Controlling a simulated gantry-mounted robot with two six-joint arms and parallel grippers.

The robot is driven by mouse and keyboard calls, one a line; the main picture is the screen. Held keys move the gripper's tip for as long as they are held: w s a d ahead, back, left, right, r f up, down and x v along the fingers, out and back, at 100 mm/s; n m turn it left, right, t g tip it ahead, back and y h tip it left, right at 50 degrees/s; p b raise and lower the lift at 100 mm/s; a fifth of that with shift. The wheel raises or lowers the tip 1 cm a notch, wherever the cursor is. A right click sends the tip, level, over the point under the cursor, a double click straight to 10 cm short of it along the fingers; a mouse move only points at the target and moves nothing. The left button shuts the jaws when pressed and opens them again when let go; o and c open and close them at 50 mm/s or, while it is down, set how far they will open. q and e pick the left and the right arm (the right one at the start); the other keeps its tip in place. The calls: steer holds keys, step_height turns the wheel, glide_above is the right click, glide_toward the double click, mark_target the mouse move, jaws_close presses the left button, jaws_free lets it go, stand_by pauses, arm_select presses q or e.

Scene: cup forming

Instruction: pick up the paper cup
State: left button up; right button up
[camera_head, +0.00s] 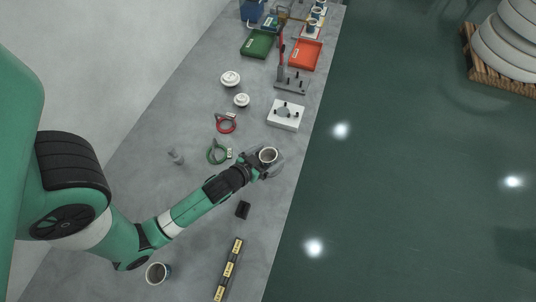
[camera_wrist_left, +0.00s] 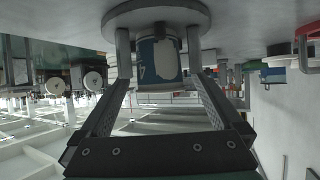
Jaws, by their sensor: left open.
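A paper cup (camera_head: 268,155) stands on the bench near its right edge, seen from above with its open mouth up. My left gripper (camera_head: 270,162) is around it, one finger on each side. In the left wrist view the cup (camera_wrist_left: 158,62) shows a blue side with a pale patch. There my left gripper (camera_wrist_left: 159,70) is open, with a gap visible between each finger and the cup. My right gripper is not in view.
A small black block (camera_head: 243,209) and a labelled strip (camera_head: 229,268) lie nearer. Trays, green (camera_head: 258,44) and orange (camera_head: 305,55), are farther back.

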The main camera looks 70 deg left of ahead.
mark_target(273, 152)
arm_select(q)
steer(key=x, duration=0.3)
steer(key=shift+w+a, duration=0.15)
steer(key=shift+w, duration=0.05)
steer(key=c, duration=1.3)
steer(key=shift+c, duration=0.2)
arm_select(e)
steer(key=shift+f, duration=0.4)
arm_select(q)
steer(key=shift+r, duration=0.1)
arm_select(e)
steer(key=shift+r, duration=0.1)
